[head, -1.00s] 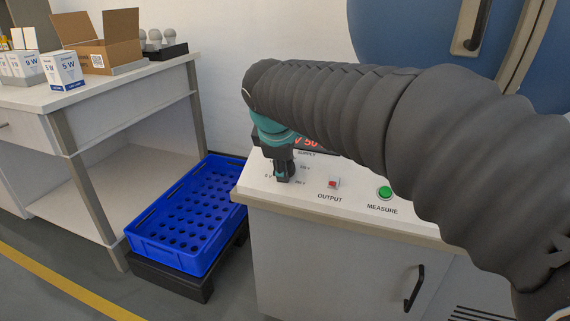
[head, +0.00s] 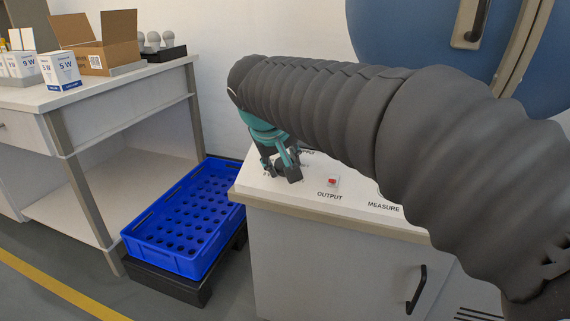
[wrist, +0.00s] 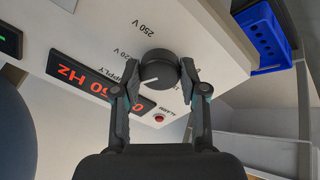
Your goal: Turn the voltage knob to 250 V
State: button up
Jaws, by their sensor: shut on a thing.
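The voltage knob (wrist: 158,70) is a round black knob with a white pointer line, on the white top of the supply panel (wrist: 205,45). In the wrist view its line points left and slightly down, away from the printed "250 V" mark (wrist: 145,28) above it. A "120 V" mark is partly readable to its left. My gripper (wrist: 159,77) has one finger on each side of the knob and is shut on it. In the head view my gripper (head: 281,172) points down at the panel's left end and hides the knob.
A red "OUTPUT" switch (head: 332,182) is right of my gripper, and my arm covers the panel beyond. A red "Hz" display (wrist: 85,85) shows in the wrist view. A blue crate (head: 186,220) stands left of the cabinet. A table (head: 92,92) holds boxes and bulbs.

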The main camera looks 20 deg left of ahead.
jog(key=m+b, duration=0.1)
jog(key=m, duration=0.3)
jog(key=shift+f+m, duration=0.15)
jog(key=shift+m, duration=0.25)
jog(key=m+b, duration=0.1)
jog(key=m, duration=0.3)
jog(key=shift+m+h, duration=0.3)
jog(key=shift+h, duration=0.1)
jog(key=m+b, duration=0.1)
jog(key=m, duration=0.3)
jog(key=shift+a+m+g, duration=0.1)
jog(key=shift+m+g, duration=0.2)
jog(key=shift+m+b, duration=0.3)
jog(key=shift+m, duration=2.1)
jog(key=o, duration=1.1)
jog(key=shift+o, duration=0.2)
jog(key=shift+r, duration=0.2)
